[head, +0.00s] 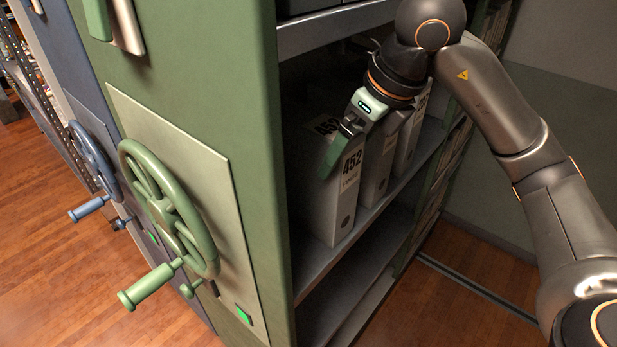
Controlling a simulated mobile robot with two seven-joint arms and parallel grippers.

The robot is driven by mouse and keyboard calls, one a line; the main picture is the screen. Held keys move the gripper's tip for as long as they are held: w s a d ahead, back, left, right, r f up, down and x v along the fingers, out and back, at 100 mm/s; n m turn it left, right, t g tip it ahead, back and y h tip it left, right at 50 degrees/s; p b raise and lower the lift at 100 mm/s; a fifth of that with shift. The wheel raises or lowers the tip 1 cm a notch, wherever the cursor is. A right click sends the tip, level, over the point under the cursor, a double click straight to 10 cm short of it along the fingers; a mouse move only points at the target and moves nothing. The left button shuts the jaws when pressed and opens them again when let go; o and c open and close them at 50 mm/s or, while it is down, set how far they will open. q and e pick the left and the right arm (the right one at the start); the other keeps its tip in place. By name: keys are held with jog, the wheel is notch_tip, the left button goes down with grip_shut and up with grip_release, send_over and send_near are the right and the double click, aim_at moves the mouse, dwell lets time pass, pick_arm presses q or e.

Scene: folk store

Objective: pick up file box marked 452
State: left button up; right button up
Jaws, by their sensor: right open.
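The file box marked 452 (341,205) is a pale grey upright box on the middle shelf of the green shelving unit. It stands at the near end of the row, with 452 printed on its spine and top. The gripper is open. The other finger is mostly hidden, so I cannot tell whether the box is between the fingers or touched. My left gripper is not in view.
More file boxes (377,170) stand close behind on the same shelf. The green end panel (225,100) with a handwheel (165,205) borders the left. A lower shelf (345,290) looks empty in its visible part.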

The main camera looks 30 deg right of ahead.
aim_at(309, 174)
jog(key=shift+x, duration=2.6)
jog(key=shift+r, duration=0.1)
grip_shut()
jog(key=shift+w+r, duration=0.1)
jog(key=shift+w, duration=0.05)
